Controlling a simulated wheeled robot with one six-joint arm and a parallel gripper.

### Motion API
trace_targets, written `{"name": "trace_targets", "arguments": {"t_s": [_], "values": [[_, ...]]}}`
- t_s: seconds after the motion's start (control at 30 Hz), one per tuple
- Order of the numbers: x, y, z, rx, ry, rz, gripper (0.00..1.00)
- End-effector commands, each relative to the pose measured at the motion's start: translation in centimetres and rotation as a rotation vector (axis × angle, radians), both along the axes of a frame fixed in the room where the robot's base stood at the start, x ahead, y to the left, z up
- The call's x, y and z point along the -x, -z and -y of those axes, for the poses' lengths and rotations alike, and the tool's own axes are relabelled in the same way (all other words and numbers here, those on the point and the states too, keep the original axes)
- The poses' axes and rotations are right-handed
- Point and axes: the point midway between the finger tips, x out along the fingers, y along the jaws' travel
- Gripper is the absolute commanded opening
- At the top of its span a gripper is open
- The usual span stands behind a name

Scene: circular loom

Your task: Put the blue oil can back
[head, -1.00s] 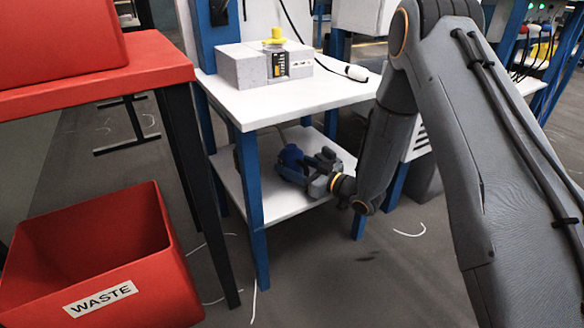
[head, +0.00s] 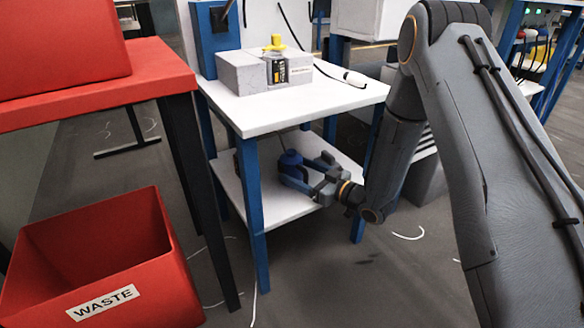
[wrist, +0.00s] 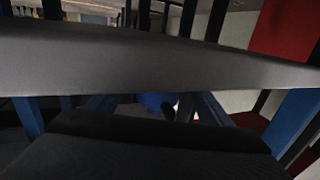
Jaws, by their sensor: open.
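The blue oil can (head: 290,160) stands on the white lower shelf (head: 285,208) of the blue-legged table in the head view. My gripper (head: 308,173) is open at the right of the can, reaching in under the tabletop. Its fingers point toward the can; in this view I cannot tell whether they touch it. In the wrist view a small part of the blue can (wrist: 155,102) shows low in the middle, mostly hidden behind dark parts of my own arm.
The white tabletop (head: 300,103) is close above my gripper and holds a grey block (head: 240,72) and a yellow-topped item (head: 275,60). Blue table legs (head: 250,205) flank the shelf. A red waste bin (head: 100,255) and a red table (head: 95,85) stand at the left.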

Motion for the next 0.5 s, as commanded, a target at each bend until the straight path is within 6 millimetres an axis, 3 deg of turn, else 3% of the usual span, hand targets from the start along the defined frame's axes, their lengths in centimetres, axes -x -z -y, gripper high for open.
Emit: {"name": "trace_targets", "arguments": {"t_s": [0.2, 0.5], "values": [[2.8, -0.4, 3.9, 0.001, 0.004, -0.003, 0.74], [5.2, -0.4, 7.1, 0.000, 0.001, -0.001, 0.74]]}}
